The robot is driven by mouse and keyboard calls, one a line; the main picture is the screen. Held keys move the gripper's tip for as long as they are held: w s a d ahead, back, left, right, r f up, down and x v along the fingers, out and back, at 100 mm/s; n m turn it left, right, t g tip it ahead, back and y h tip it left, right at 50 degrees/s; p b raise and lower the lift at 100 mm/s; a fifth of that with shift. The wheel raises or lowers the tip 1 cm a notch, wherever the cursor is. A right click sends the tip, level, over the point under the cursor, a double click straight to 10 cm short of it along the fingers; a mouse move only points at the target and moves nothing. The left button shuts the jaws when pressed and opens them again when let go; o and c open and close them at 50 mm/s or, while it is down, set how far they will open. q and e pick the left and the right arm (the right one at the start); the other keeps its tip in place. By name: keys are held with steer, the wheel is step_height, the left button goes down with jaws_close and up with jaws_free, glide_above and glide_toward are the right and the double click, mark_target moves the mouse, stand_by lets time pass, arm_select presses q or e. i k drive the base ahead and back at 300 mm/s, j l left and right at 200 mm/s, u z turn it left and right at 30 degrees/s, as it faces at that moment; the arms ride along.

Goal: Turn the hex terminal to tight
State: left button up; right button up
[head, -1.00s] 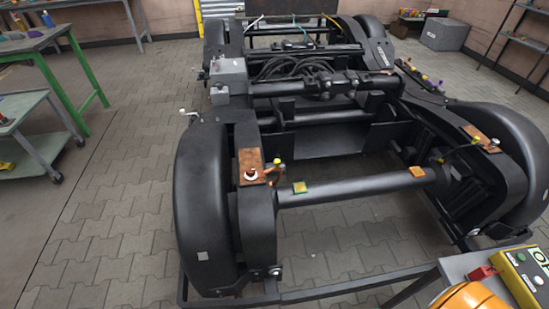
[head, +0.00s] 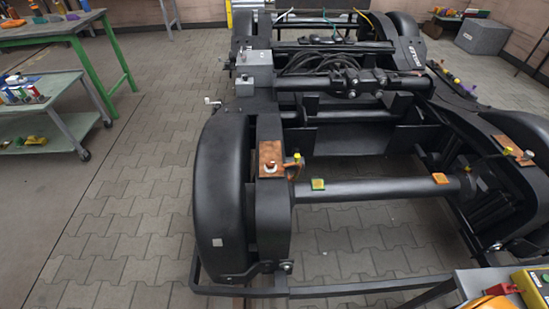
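The black tram bogie (head: 232,165) fills the middle and right of the head view. On its near left frame end lies a copper plate (head: 271,152) with a small pale nut-like piece (head: 270,168) on it, perhaps the hex terminal; it is too small to tell its shape or how tight it is. A copper-coloured lead with a yellow end (head: 297,157) is beside the plate. A second copper plate (head: 524,139) with small yellow fittings is on the right frame end. Neither of my grippers is in view.
A green-legged bench (head: 112,50) and a grey trolley (head: 60,95) with bottles stand at left. A bench corner with a yellow box (head: 535,290) and an orange object (head: 490,303) is at bottom right. The paved floor (head: 130,215) between trolley and bogie is clear.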

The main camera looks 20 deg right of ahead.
mark_target(270, 166)
steer(key=l+z, duration=0.45)
steer(key=l, duration=0.2)
steer(key=l+z, duration=0.45)
steer(key=l, duration=0.2)
